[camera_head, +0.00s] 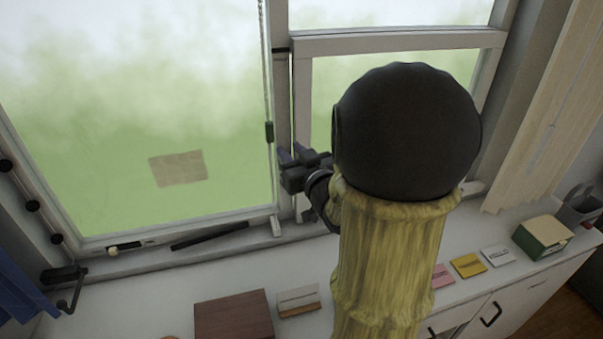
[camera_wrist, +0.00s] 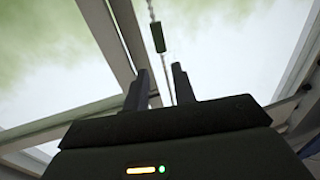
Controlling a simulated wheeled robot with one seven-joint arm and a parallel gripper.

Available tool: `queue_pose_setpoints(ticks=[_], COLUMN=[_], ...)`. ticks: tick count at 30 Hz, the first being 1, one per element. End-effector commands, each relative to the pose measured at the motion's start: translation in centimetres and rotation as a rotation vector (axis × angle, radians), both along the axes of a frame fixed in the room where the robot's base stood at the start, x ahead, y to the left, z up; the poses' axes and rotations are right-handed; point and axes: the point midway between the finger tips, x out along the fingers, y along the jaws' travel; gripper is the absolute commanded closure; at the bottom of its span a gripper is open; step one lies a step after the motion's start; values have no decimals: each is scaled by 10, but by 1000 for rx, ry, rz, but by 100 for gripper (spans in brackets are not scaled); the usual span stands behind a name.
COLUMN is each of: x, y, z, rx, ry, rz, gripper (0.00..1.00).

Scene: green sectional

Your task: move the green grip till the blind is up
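The green grip (camera_head: 269,132) is a small dark green cylinder on a thin cord that hangs in front of the left window, close to the window post. It also shows in the wrist view (camera_wrist: 158,37), above and beyond the fingertips. My gripper (camera_head: 291,152) is just right of and slightly below the grip in the head view. Its two fingers (camera_wrist: 163,85) stand apart with nothing between them but the view of the cord behind. The grip is apart from the fingers. The blind itself cannot be made out in either view.
The window post (camera_head: 284,100) stands right behind my gripper. Below, the white counter (camera_head: 150,300) holds a brown box (camera_head: 234,318), a small card stand (camera_head: 298,301), coloured notes (camera_head: 467,265) and a green box (camera_head: 542,237). A black bar (camera_head: 209,236) lies along the sill.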

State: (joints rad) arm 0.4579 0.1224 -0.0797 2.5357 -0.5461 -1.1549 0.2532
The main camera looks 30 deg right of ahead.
Motion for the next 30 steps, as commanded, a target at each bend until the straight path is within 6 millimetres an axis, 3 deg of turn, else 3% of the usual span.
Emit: queue_pose_setpoints(ticks=[15, 26, 29, 30], x=[-39, -43, -43, -43], y=[1, 2, 1, 0], z=[-3, -1, -1, -1], rx=[-3, -1, -1, -1], ry=[-2, 1, 1, 1], rz=[-3, -3, -3, -5], gripper=[74, 74, 61, 61])
